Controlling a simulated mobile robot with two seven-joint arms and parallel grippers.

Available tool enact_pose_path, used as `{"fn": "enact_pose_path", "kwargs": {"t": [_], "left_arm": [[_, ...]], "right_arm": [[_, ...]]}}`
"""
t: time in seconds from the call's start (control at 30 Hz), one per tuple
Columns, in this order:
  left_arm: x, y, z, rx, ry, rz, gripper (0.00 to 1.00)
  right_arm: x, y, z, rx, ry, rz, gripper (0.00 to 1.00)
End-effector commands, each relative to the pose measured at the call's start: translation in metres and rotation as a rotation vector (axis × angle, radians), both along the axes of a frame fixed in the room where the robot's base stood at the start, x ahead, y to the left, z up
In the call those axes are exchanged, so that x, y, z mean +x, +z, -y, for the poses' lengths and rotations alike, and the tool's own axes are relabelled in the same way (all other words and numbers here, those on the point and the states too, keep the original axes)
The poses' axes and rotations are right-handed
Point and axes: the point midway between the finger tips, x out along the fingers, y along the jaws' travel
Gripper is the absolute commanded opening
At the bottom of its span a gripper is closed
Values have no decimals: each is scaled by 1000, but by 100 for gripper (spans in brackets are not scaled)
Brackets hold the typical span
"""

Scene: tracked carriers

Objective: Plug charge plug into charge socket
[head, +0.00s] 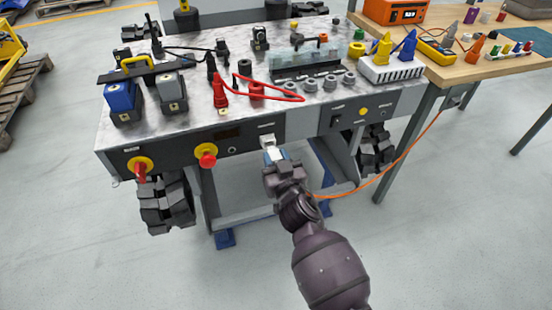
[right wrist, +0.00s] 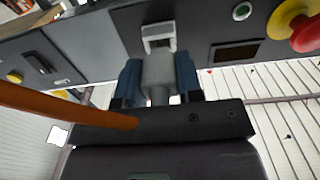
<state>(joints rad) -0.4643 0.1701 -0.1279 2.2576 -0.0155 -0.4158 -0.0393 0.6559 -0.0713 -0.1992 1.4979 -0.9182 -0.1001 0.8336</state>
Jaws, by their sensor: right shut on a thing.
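My right gripper (head: 277,157) is shut on the grey charge plug (right wrist: 158,72), between its blue fingers in the right wrist view (right wrist: 158,82). An orange cable (right wrist: 60,110) shows by the gripper. The charge socket (right wrist: 158,37) is a light-framed housing on the carrier's dark front panel. It lies straight ahead of the plug, and in the head view it shows as a pale block (head: 268,141) under a small label. The plug's front end is at or very close to the socket; I cannot tell whether it is inside. My left gripper is not in view.
The carrier (head: 120,152) has a red knob (head: 140,165) and a red push button (head: 207,159) left of the socket. Its top holds tools, red cable and several fittings. The orange cable (head: 400,155) runs right toward a wooden workbench (head: 480,67). Floor in front is clear.

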Motion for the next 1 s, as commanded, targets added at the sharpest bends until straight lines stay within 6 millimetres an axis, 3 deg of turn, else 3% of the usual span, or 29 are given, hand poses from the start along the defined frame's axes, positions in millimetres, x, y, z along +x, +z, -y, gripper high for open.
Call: {"fn": "enact_pose_path", "kwargs": {"t": [0.6, 1.0], "left_arm": [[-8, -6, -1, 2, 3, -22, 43], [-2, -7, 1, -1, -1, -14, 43]], "right_arm": [[12, 0, -4, 1, 0, 0, 9], [19, 0, -6, 0, 0, 0, 9]]}}
